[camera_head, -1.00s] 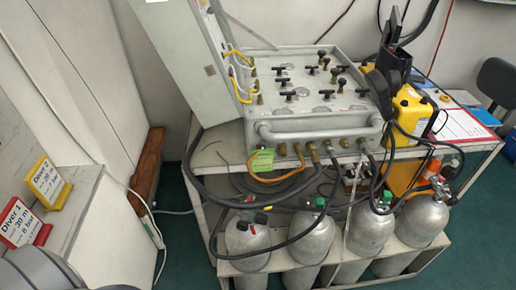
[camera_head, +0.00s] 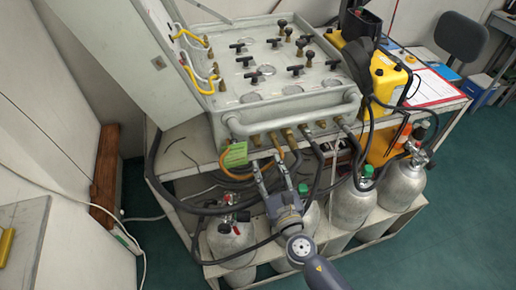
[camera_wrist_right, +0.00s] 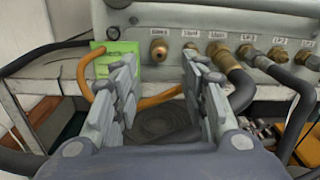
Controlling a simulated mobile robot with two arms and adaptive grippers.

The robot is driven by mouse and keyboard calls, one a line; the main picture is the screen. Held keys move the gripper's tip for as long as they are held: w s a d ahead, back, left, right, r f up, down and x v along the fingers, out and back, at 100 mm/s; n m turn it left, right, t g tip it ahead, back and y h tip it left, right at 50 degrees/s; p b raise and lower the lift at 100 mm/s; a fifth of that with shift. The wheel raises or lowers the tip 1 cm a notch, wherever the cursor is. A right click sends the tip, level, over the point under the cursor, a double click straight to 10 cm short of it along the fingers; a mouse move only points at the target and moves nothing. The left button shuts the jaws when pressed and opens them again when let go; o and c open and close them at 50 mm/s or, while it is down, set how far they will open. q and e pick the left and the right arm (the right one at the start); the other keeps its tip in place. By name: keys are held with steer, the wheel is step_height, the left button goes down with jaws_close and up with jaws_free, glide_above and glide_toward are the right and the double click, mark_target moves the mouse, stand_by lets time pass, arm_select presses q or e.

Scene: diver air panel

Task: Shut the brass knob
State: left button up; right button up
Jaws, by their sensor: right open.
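The grey air panel (camera_head: 268,98) stands on the cart, with dark knobs, T-handles and gauges on its top. A row of brass fittings sticks out of its front face. A round brass piece (camera_wrist_right: 158,50) is on that face in the right wrist view, between and beyond my fingertips. I cannot tell whether it is the brass knob of the task. My right gripper (camera_head: 269,170) is open and empty, in front of and below the fittings. In the wrist view its fingers (camera_wrist_right: 158,78) stand wide apart, touching no fitting that I can see. My left gripper is not in view.
A green tag (camera_head: 235,154) and an orange hose (camera_wrist_right: 155,98) hang close to my right fingers. Dark hoses loop below the panel. Grey cylinders (camera_head: 352,203) stand on the lower shelf. A yellow case (camera_head: 388,78) is at the right. The green floor (camera_head: 455,220) at right is clear.

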mark_target(259, 146)
steer(key=x, duration=0.7)
steer(key=shift+w+a+f, duration=0.1)
steer(key=shift+w+a, duration=0.05)
steer(key=shift+w, duration=0.05)
steer(key=shift+c, duration=0.5)
jaws_close()
